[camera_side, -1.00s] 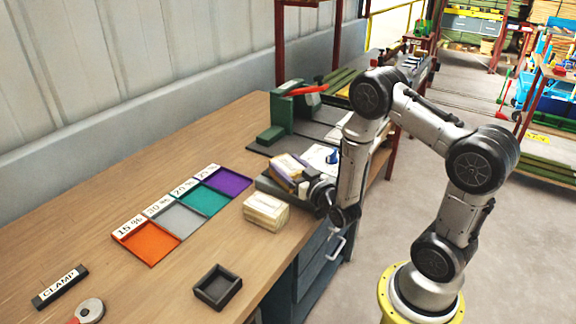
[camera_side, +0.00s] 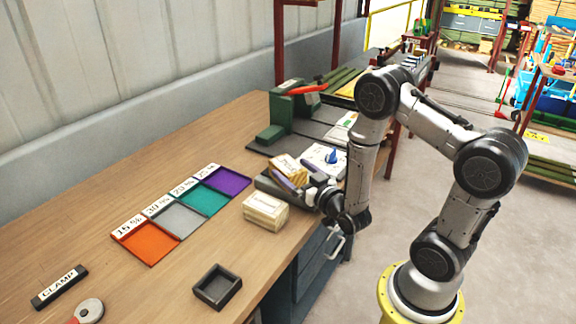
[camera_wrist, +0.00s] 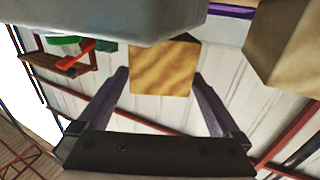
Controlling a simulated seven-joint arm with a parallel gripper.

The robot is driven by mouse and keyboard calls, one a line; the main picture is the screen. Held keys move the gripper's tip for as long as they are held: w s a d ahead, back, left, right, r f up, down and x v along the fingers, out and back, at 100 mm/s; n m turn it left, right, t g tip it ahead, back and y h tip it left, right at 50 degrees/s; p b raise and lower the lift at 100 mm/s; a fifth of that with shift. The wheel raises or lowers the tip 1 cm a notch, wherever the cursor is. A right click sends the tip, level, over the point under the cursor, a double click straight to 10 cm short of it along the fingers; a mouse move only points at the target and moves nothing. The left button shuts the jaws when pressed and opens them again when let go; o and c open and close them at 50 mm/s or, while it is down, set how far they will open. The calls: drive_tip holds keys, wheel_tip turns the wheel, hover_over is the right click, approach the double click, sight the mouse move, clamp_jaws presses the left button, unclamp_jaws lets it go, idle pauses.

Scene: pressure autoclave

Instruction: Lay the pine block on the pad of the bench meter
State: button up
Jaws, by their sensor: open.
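The pine block (camera_side: 291,166), pale yellow with a light labelled top, sits at the dark grey bench device (camera_side: 264,184), which I take for the meter. Its underside and the pad are hidden by my fingers, so contact cannot be seen. My gripper (camera_side: 284,180) lies low and nearly level at the block's near side. In the wrist view the wood-grained block (camera_wrist: 165,68) shows beyond and between the tips of my two spread fingers (camera_wrist: 160,85), with gaps on both sides. My gripper is open.
A stack of pale blocks (camera_side: 265,211) stands close beside the gripper. A white item with a blue knob (camera_side: 325,159) and a green press (camera_side: 290,115) are behind. Orange (camera_side: 146,242), grey, teal and purple trays lie left. A small black tray (camera_side: 217,287) is in front.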

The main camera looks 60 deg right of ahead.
drive_tip(key=v, duration=0.9)
drive_tip(key=shift+r, duration=0.15)
drive_tip(key=w+a+r+n+t+y, duration=0.1)
drive_tip(key=w+a+r+y, duration=0.15)
drive_tip(key=r, duration=0.95)
drive_tip(key=w+a+r+n+y, duration=0.15)
drive_tip(key=w+a+r, duration=0.25)
drive_tip(key=r, duration=0.7)
drive_tip(key=s+a+f+n+g+y, duration=0.1)
drive_tip(key=s+f+g, duration=0.4)
drive_tip(key=s, duration=0.5)
drive_tip(key=s+a+f+n+g+y, duration=0.1)
drive_tip(key=s+a+f+g, duration=0.1)
drive_tip(key=s+f+g, duration=0.2)
drive_tip(key=s+g, duration=0.3)
drive_tip(key=s, duration=0.3)
drive_tip(key=shift+a+f+y, duration=0.2)
drive_tip(key=shift+f+y, duration=0.15)
drive_tip(key=shift+y, duration=0.05)
